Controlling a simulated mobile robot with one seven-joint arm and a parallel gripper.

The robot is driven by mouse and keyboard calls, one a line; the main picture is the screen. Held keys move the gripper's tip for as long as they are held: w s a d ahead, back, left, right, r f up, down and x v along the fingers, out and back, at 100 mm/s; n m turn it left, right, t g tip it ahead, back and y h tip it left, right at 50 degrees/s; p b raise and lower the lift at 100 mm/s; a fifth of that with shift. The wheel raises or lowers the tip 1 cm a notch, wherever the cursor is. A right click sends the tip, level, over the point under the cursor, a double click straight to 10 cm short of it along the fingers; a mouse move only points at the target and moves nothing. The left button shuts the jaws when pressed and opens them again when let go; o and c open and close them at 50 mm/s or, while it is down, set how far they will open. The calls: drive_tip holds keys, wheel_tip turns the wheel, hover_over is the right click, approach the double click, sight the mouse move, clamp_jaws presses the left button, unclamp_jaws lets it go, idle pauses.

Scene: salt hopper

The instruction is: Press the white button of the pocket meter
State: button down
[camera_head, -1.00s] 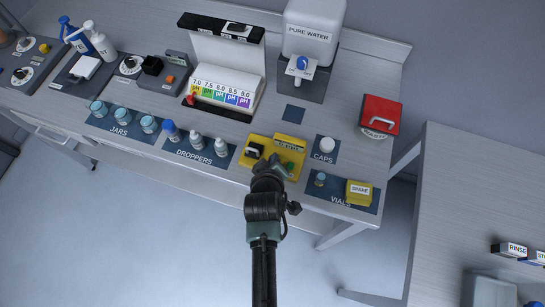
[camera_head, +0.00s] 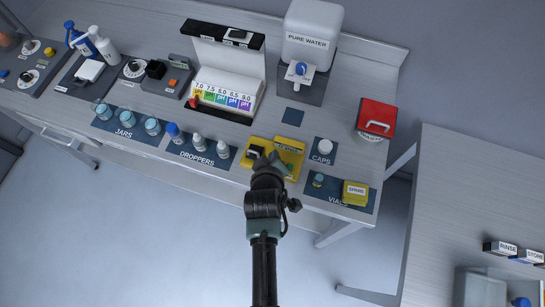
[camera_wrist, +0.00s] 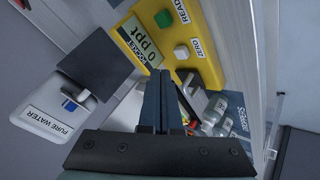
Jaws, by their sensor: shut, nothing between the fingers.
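The yellow pocket meter (camera_head: 290,146) lies near the front edge of the bench, between the droppers and the caps. In the wrist view its face (camera_wrist: 203,72) shows a white button (camera_wrist: 182,52) beside the label ZERO, a green button (camera_wrist: 164,18) beside READ, and a display (camera_wrist: 136,40) reading 0 ppt. My gripper (camera_wrist: 159,74) is shut and empty. Its fingertips appear just below and left of the white button in the wrist view; whether they touch the meter I cannot tell. In the head view my gripper (camera_head: 270,160) hides part of the meter, and the buttons cannot be made out.
Droppers (camera_head: 197,142) stand left of the meter. A white cap (camera_head: 325,146), a vial (camera_head: 318,180) and a yellow spare box (camera_head: 356,193) are to its right. The pure water tank (camera_head: 312,30) and red waste box (camera_head: 377,117) stand behind. Free floor lies in front.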

wheel_tip(320, 180, up, 4)
drive_tip(key=shift+f+p, duration=0.2)
drive_tip(key=shift+p, duration=1.05)
